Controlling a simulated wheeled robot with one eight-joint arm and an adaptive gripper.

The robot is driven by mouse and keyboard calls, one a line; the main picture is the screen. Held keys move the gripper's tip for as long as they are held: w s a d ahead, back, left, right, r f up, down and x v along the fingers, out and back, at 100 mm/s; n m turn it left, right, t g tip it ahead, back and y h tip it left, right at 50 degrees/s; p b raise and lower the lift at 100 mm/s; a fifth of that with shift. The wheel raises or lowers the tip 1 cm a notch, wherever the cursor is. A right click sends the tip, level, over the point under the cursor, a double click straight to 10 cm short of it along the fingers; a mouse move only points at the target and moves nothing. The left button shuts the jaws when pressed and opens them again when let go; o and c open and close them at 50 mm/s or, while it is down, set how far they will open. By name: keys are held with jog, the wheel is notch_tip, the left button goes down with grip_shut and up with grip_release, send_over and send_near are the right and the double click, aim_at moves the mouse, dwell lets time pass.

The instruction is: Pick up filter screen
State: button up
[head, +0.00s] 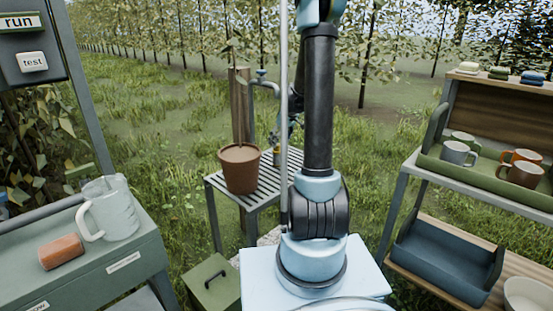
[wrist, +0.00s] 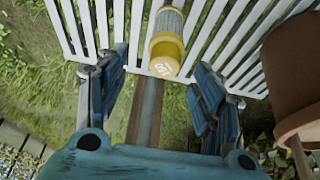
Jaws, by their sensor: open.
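A cylinder with a grey mesh body and a yellow end cap, which looks like the filter screen (wrist: 167,40), is on a white slatted table (wrist: 225,50) in the wrist view. Its yellow cap faces my camera and carries white markings. My gripper (wrist: 160,72) is open, with one blue finger to the left of the cylinder and one to the right. Neither finger appears to touch it. In the head view, a small yellow bit of it (head: 276,157) shows on the slatted table (head: 217,184), mostly hidden behind my arm.
A brown pot (head: 240,168) stands on the slatted table, close to the right finger in the wrist view (wrist: 296,75). A tap (head: 262,82) on a wooden post rises behind. A bench with a jug (head: 115,210) and an orange-brown cylinder (head: 60,252) is left; shelves with mugs (head: 458,153) are right.

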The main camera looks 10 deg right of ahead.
aim_at(275, 153)
jog(key=x, duration=0.3)
jog(key=shift+w+a+f, duration=0.1)
jog(key=shift+f, duration=0.2)
jog(key=shift+s+x, duration=0.15)
jog(key=shift+x, duration=1.2)
jog(key=shift+s+x, duration=0.2)
jog(key=shift+x, duration=1.15)
jog(key=shift+f, duration=0.1)
jog(key=c, duration=1.2)
jog(key=shift+c, duration=0.2)
